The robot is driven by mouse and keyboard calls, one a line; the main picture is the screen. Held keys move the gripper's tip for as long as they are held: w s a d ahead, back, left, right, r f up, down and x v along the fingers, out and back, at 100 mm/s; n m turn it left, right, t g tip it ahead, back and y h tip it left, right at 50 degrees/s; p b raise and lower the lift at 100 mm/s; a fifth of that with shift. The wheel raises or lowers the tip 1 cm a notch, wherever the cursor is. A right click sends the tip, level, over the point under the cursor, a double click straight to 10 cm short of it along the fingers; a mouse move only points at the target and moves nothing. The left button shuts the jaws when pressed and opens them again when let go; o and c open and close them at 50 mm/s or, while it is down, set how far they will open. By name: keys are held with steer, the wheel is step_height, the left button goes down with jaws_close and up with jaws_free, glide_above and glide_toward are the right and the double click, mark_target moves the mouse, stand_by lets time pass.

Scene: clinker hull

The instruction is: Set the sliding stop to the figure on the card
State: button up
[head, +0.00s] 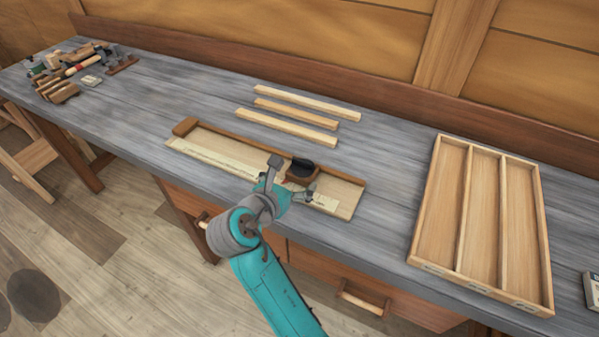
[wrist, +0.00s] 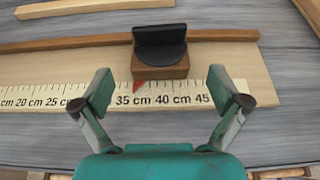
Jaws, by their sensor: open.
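The sliding stop, a brown wooden block with a black upright grip (head: 302,167), sits on the measuring board (head: 343,195) against its back rail. In the wrist view, the stop (wrist: 160,67) has a red pointer (wrist: 139,87) over the scale, a little right of the 35 cm label and short of 40 cm. My gripper (wrist: 160,88) is open, its fingers apart on either side of the stop and nearer the camera; in the head view, it also shows (head: 293,176) over the board. I see no readable card figure; a small pale card (head: 91,80) lies far left.
Three wooden strips (head: 297,114) lie behind the board. A three-compartment wooden tray (head: 510,225), empty, stands to the right. Several tools and blocks (head: 75,65) crowd the bench's far left. A small pale item (head: 592,290) is cut off at the right edge.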

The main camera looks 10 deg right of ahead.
steer(key=v, duration=0.5)
steer(key=shift+s+a+r, duration=0.1)
steer(key=shift+s+a, duration=0.1)
steer(key=shift+s, duration=0.05)
